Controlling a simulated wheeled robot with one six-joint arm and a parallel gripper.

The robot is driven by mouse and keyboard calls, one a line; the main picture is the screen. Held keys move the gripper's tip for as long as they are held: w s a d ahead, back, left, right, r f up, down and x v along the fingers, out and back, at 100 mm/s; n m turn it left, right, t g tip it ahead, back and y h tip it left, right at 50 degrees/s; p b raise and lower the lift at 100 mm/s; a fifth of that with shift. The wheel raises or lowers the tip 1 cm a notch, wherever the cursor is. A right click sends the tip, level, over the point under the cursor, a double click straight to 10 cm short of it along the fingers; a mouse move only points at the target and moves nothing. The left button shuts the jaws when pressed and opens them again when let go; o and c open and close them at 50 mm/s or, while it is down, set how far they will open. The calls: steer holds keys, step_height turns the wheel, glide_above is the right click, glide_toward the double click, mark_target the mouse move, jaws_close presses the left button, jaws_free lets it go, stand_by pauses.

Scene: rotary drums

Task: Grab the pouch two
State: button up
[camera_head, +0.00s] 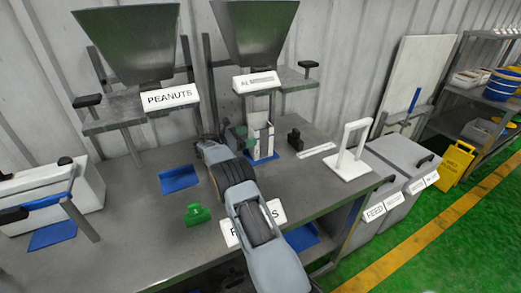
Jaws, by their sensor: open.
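A pale upright item (263,141), possibly a pouch, stands on a small blue mat (263,158) below the right-hand hopper. No number on it can be read. My arm reaches from the lower right across the bench. My gripper (243,138) is open, close to the left side of the pale item. The fingers are small and partly hidden by the wrist, so I cannot tell whether they touch it or are around it.
The grey bench (130,225) carries an empty blue mat (179,179), a green handled object (197,214) and a white frame stand (352,152). A PEANUTS hopper (132,45) and a second hopper (255,32) stand behind. Free bench lies at left front.

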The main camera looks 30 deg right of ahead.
mark_target(261, 136)
steer(key=d, duration=0.3)
steer(key=d+p, duration=0.1)
steer(key=d, duration=0.1)
steer(key=shift+s+r, duration=0.1)
steer(key=shift+s, duration=0.3)
steer(key=shift+a, duration=0.1)
steer(key=shift+c, duration=0.4)
steer(key=c, duration=1.4)
steer(key=shift+c, duration=0.5)
steer(key=shift+r, duration=0.15)
